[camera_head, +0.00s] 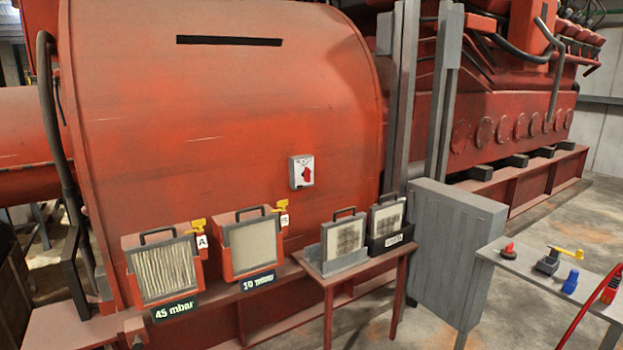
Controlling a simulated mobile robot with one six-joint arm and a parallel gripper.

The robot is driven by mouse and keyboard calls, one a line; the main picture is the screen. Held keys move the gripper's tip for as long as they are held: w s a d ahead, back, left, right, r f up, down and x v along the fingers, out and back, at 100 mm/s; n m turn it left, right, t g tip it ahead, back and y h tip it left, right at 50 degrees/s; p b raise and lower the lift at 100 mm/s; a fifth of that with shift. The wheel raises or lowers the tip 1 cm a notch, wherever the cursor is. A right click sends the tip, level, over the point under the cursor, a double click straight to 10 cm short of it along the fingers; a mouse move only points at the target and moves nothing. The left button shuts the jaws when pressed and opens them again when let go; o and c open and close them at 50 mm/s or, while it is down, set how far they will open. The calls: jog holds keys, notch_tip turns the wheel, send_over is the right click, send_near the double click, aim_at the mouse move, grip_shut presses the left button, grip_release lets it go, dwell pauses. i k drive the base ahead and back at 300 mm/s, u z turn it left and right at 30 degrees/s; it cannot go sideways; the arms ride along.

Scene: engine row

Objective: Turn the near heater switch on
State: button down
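A small white switch box (295,183) with a red knob (308,170) is mounted on the curved red engine housing (220,110), a little right of the picture's middle. The knob looks tilted. Its markings are too small to read, so I cannot tell its position or whether this is the near heater switch. No other wall-mounted switch stands out clearly. My gripper is not in view.
Two framed filters, A (163,270) and B (253,245), have signs "45 mbar" and "10 mbar". A red stand (330,283) holds two more panels. A grey cabinet (445,250) stands right of it. A grey table (525,262) holds small parts. Bare floor (560,225) shows behind.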

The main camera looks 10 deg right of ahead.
aim_at(306, 174)
jog(key=u, duration=0.05)
jog(key=i, duration=0.95)
jog(key=z, duration=0.5)
jog(key=k, duration=0.2)
jog(key=u, duration=2.85)
